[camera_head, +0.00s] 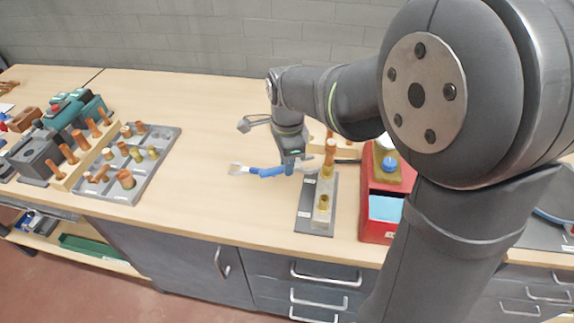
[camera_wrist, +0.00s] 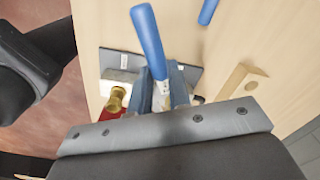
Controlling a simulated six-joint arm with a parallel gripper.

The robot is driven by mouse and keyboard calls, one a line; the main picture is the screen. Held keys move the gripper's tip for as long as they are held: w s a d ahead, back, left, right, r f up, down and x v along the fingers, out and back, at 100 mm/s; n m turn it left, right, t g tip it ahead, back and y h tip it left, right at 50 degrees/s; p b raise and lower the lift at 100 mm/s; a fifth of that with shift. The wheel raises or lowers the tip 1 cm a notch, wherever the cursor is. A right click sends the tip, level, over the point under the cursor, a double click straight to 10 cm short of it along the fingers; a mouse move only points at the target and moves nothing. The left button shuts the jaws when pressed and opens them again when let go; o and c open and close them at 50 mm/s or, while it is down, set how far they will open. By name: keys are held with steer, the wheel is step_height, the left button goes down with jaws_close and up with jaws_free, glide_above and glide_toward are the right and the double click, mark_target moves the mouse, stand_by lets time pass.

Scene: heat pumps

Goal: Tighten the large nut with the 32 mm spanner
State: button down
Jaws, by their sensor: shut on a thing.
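My gripper (camera_head: 291,166) is shut on a spanner with a blue handle (camera_head: 271,172). In the wrist view the handle (camera_wrist: 147,38) runs up from between the fingers (camera_wrist: 162,95). The spanner's grey end (camera_head: 308,168) points right, close to the brass nut (camera_head: 327,172) under an upright copper pipe (camera_head: 331,151). I cannot tell whether they touch. A second brass fitting (camera_head: 323,204) stands on a pale block (camera_head: 321,218) on the grey plate (camera_head: 303,219); this fitting (camera_wrist: 117,98) probably also shows in the wrist view. The size mark cannot be read.
A second blue handle (camera_wrist: 207,12) is partly in the wrist view. A red box (camera_head: 375,225) with a blue bin stands right of the plate. A grey tray (camera_head: 160,150) with several copper and brass fittings lies at the left. The bench (camera_head: 200,110) between is mostly clear.

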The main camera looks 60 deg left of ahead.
step_height(320, 180, up, 10)
steer(key=shift+f, duration=0.2)
stand_by(0.8)
stand_by(0.5)
